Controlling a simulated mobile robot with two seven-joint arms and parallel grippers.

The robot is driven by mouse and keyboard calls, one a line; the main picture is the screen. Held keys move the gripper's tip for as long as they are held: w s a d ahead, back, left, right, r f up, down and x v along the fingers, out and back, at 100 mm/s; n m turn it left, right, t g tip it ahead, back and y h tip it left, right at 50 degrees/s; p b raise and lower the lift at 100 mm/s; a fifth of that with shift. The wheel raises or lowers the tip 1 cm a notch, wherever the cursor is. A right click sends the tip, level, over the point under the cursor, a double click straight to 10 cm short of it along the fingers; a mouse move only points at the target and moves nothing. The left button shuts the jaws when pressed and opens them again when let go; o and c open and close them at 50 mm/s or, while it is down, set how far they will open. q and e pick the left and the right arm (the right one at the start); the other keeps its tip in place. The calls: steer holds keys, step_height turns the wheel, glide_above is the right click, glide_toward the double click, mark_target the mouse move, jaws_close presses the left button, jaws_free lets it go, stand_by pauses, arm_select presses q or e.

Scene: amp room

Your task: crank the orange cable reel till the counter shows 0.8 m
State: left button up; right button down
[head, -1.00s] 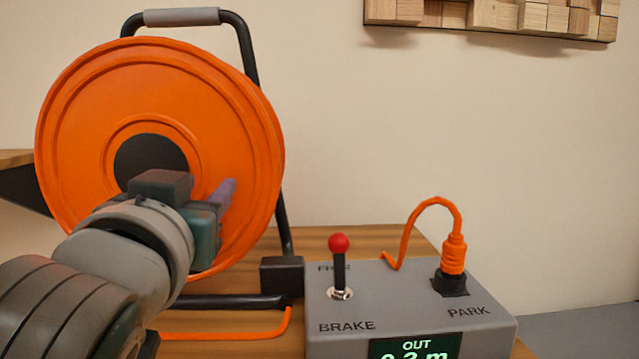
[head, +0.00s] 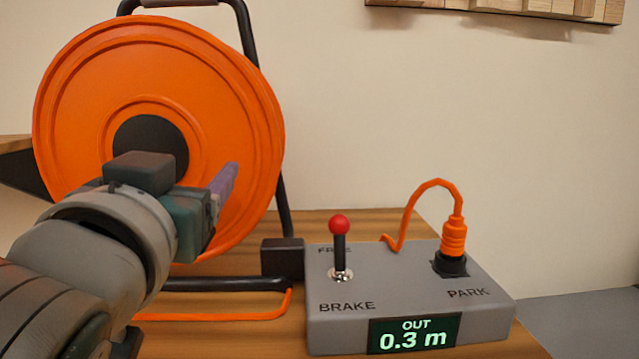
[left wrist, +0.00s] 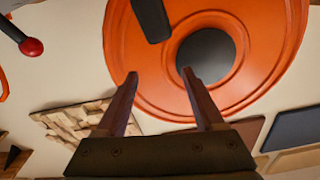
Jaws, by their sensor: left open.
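The orange cable reel (head: 90,110) stands upright at the left in the head view, with a black hub (head: 150,140). The counter (head: 413,333) reads "OUT 0.3 m". My left gripper (head: 226,182) is in front of the reel's lower right face, with purple fingers. In the left wrist view the gripper (left wrist: 159,74) is open, with nothing between its fingertips. A dark rounded bar (left wrist: 152,18), perhaps the crank grip, shows beyond the fingers, in front of the reel face (left wrist: 265,60). The crank is not clear in the head view, where my arm covers part of the reel. My right gripper is not in view.
A grey box (head: 400,275) right of the reel carries a red-tipped lever (head: 339,245) between FREE and BRAKE labels. An orange plug (head: 453,240) sits at PARK. A black tube frame (head: 250,60) supports the reel. Wooden blocks (head: 520,8) hang on the wall.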

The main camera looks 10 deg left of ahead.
arm_select(q)
steer(key=s+d+n+b, duration=0.1)
steer(key=s+d, duration=0.3)
steer(key=s, duration=0.2)
steer(key=shift+s+f+n+g, duration=0.2)
steer(key=shift+s+n+g, duration=0.1)
steer(key=shift+s, duration=0.1)
steer(key=shift+w, duration=0.1)
